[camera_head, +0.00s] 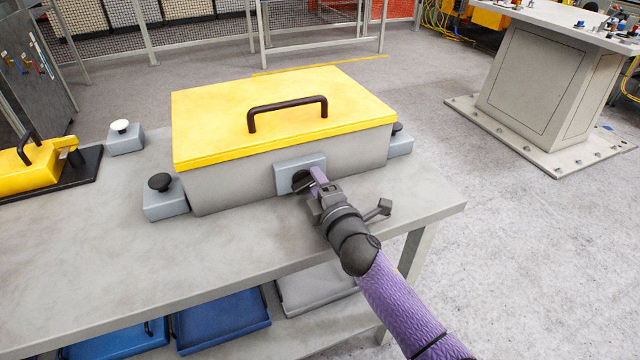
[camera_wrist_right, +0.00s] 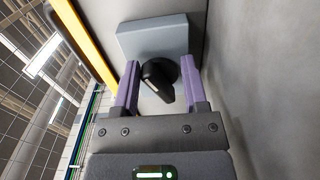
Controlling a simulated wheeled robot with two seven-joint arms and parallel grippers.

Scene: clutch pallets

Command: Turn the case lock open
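The case (camera_head: 230,187) is a grey box with a yellow lid (camera_head: 220,110) and a dark handle (camera_head: 288,108); it stands closed on the workbench. Its lock is a black knob (camera_wrist_right: 159,78) on a light grey square plate (camera_wrist_right: 150,35) on the case's front wall. The plate also shows in the head view (camera_head: 288,172), with the knob partly behind my gripper. My right gripper (camera_head: 310,183) is at the lock. In the right wrist view its purple fingers (camera_wrist_right: 163,82) are apart on either side of the knob, with gaps visible. My left gripper is not in view.
Light grey blocks with black knobs stand beside the case, at its left (camera_head: 165,200) and right (camera_head: 400,142). A block with a white knob (camera_head: 125,138) and a yellow tool on a black plate (camera_head: 75,175) are further left. The workbench (camera_head: 130,260) is bare in front.

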